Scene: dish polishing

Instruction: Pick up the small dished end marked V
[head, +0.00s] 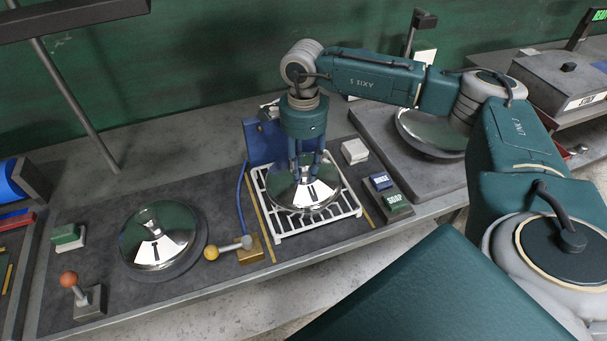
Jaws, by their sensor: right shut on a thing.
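A shiny dished end (333,190) lies on a white wire rack in the middle of the bench, in the head view. My right gripper (305,178) points straight down over its middle, with the fingers at its top, and is shut on it. I cannot tell whether the dish is lifted off the rack. Another polished dished end (158,238) sits on a dark round base at the left. A third dished end (437,128) lies at the back right, partly hidden by my right arm. I cannot read a V mark on any of them. My left gripper is out of view.
The white wire rack (287,231) stands before a blue box (262,143). A yellow-knobbed lever (228,249) and an orange-knobbed lever (72,284) stand on the mat.

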